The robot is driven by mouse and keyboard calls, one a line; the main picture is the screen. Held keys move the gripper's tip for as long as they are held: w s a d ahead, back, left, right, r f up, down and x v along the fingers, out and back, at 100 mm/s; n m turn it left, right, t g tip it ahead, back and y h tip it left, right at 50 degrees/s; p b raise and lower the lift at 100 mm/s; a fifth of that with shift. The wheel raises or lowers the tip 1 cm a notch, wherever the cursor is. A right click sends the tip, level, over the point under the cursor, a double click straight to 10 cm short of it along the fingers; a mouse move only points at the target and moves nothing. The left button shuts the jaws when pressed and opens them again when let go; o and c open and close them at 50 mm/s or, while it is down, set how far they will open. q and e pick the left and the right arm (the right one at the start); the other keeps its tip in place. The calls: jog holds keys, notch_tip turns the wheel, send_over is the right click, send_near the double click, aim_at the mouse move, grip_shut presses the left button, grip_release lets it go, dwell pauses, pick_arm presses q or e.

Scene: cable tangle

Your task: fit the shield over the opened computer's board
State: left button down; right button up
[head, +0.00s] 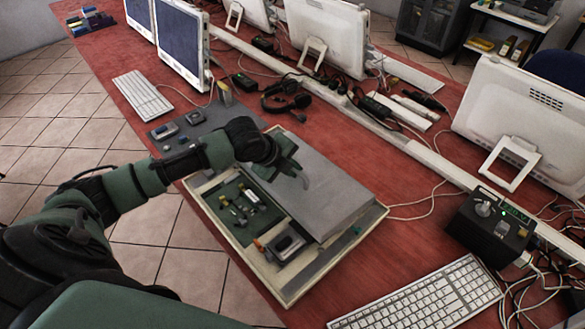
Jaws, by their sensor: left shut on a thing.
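The opened computer (285,293) lies flat on the red table as a shallow cream tray. A green board (232,197) with small parts shows in its left portion, and a dark module sits at its near side. The shield (335,196), a flat grey plate, covers the right portion of the tray. I cannot tell whether it is fully seated, and what is under it is hidden. My left gripper (303,179) is shut on the shield near its far left part, with the wrist partly hiding that edge. My right gripper is not in view.
A white keyboard (425,300) lies at the near right and a black box with knobs (490,228) behind it. A grey mat (207,122) with small parts lies beyond the computer. Headphones (286,100), monitors and loose cables fill the far side.

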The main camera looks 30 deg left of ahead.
pick_arm(q)
jog(key=shift+f, duration=0.2)
jog(key=shift+s+f, duration=0.2)
jog(key=shift+f, duration=0.4)
jog(key=shift+s+f, duration=0.1)
jog(key=shift+f, duration=0.15)
jog(key=c, duration=1.4)
grip_release()
jog(key=v, duration=0.7)
jog(key=shift+w+r+b, duration=0.3)
jog(key=shift+b, duration=0.05)
jog(key=shift+s+r, duration=0.2)
jog(key=shift+r, duration=0.3)
